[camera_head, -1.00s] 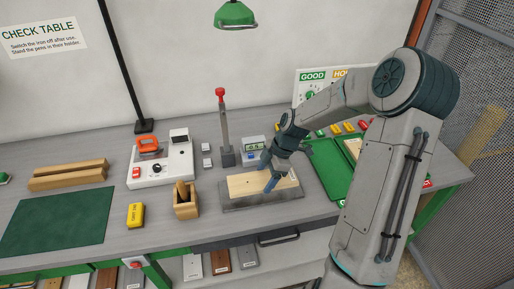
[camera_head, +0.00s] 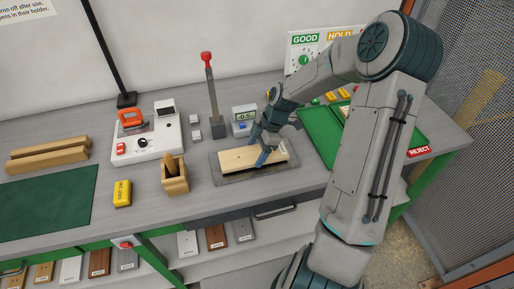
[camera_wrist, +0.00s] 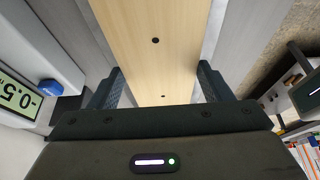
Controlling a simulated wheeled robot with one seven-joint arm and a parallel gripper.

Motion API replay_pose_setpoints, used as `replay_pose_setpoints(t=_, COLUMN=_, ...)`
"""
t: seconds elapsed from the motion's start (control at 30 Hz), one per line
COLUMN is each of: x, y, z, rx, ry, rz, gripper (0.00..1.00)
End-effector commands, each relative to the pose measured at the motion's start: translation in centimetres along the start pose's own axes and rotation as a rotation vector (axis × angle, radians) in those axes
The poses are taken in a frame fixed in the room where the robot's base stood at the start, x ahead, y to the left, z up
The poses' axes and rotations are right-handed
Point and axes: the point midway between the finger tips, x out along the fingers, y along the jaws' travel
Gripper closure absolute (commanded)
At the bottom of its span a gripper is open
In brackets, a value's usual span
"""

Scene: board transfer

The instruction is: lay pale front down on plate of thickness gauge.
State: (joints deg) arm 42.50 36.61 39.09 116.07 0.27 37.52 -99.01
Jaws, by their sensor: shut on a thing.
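The pale front (camera_head: 240,160) is a light wood board with small dark holes. It lies flat, or nearly so, over the grey plate of the thickness gauge (camera_head: 226,178); I cannot tell whether it touches the plate. My gripper (camera_head: 265,160) is shut on the board across its width, toward its right end. In the wrist view the board (camera_wrist: 150,50) runs between the two fingers (camera_wrist: 163,88). The gauge's display (camera_head: 245,117) stands behind the plate, and part of it shows at the left of the wrist view (camera_wrist: 18,98).
A red-topped post (camera_head: 211,95) stands behind the plate. A wooden holder (camera_head: 175,178), a yellow block (camera_head: 122,193) and a white iron station (camera_head: 148,135) are to the left. A green tray (camera_head: 320,135) is to the right, partly behind my arm.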

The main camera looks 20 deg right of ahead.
Motion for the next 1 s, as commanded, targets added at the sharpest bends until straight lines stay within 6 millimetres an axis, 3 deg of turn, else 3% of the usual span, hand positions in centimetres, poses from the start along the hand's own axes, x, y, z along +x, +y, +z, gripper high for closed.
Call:
replay_pose_setpoints(t=0.97, x=1.05, y=0.0, z=0.45, rx=0.001, ry=0.0, rz=0.0, gripper=0.55)
replay_pose_setpoints(t=1.0, x=1.02, y=0.0, z=0.44, rx=0.001, ry=0.0, rz=0.0, gripper=0.22)
